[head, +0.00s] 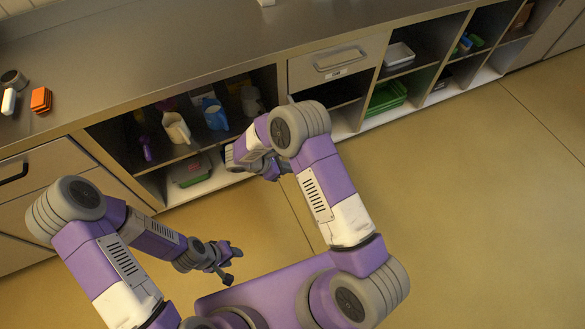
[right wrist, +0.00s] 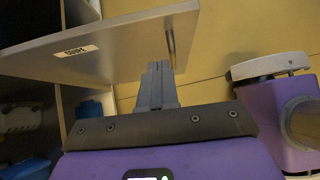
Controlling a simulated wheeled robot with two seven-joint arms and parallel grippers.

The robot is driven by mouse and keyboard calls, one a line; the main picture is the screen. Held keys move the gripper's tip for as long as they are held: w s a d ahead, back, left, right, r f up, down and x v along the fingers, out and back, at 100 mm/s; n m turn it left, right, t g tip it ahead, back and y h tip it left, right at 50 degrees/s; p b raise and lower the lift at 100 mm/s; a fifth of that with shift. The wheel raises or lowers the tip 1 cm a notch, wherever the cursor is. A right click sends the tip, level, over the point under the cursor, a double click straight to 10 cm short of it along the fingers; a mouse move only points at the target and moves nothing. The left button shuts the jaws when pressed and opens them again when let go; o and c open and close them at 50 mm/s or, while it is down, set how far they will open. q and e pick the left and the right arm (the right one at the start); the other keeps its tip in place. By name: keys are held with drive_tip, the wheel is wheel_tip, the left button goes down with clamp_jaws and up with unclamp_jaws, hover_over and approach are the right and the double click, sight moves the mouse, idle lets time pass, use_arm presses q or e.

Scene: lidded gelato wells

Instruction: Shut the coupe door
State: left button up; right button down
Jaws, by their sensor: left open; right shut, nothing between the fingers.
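A grey door panel (right wrist: 105,45) with a small white label (right wrist: 75,51) stands swung out in the right wrist view. The label is too small to read, so I cannot tell for sure that this is the coupe door. A handle (right wrist: 170,46) shows near its right end. My right gripper (right wrist: 158,72) is shut and empty, its fingertips by the panel near the handle; contact is unclear. In the head view my right arm hides the panel, and that gripper is partly hidden. My left gripper (head: 232,266) is open and empty above the floor, in front of the cabinets.
An open compartment (head: 186,150) holds jugs and a blue cup (head: 214,114). A closed drawer (head: 337,61) and open shelves with green trays (head: 386,97) are to its right. An orange stack (head: 41,100) sits on the counter (head: 190,50). The floor (head: 480,200) at right is clear.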

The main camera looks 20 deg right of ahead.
drive_tip(key=d+f+b, duration=0.2)
drive_tip(key=d+f, duration=0.3)
drive_tip(key=d, duration=0.4)
drive_tip(key=shift+d+f, duration=0.2)
drive_tip(key=shift+f, duration=0.05)
drive_tip(key=shift+s+d, duration=0.1)
